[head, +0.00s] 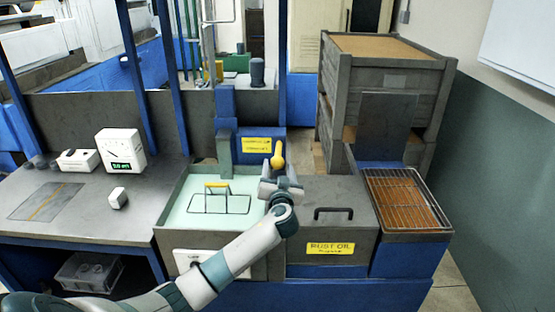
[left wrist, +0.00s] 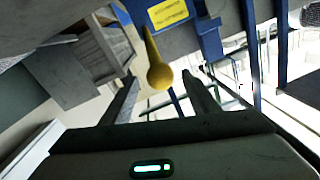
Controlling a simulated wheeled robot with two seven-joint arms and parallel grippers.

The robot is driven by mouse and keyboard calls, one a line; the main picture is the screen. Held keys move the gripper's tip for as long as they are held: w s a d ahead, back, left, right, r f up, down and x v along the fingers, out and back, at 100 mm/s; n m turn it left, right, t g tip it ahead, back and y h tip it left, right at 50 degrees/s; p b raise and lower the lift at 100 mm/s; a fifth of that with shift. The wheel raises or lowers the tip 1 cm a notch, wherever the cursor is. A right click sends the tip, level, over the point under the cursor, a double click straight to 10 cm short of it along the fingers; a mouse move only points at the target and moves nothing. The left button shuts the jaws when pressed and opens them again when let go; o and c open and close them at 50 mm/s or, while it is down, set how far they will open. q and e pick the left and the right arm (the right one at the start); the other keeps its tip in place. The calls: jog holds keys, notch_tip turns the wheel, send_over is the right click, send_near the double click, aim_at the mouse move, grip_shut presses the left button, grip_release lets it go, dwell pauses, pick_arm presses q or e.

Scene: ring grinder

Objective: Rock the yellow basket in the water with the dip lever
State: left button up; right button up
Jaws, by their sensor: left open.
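The dip lever (head: 278,155) has a yellow knob and stands in front of a blue post behind the water tank. My left gripper (head: 280,180) is open just in front of and below the knob in the head view. In the left wrist view the yellow knob (left wrist: 160,75) shows between the two open fingers (left wrist: 163,95); I cannot tell whether they touch it. The basket (head: 220,203), a thin wire frame with a yellow handle, sits in the pale green water of the tank (head: 177,207). My right gripper is not in view.
A grey lidded tank labelled rust oil (head: 345,190) stands right of the water tank, with a wire rack (head: 405,200) over a brown tray beyond it. A dial gauge (head: 121,150) and small white boxes sit on the left bench. Stacked crates (head: 385,90) stand behind.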

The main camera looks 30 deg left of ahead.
aim_at(278, 153)
pick_arm(q)
jog(key=shift+p+x, duration=0.5)
jog(key=shift+x, duration=1.45)
grip_shut()
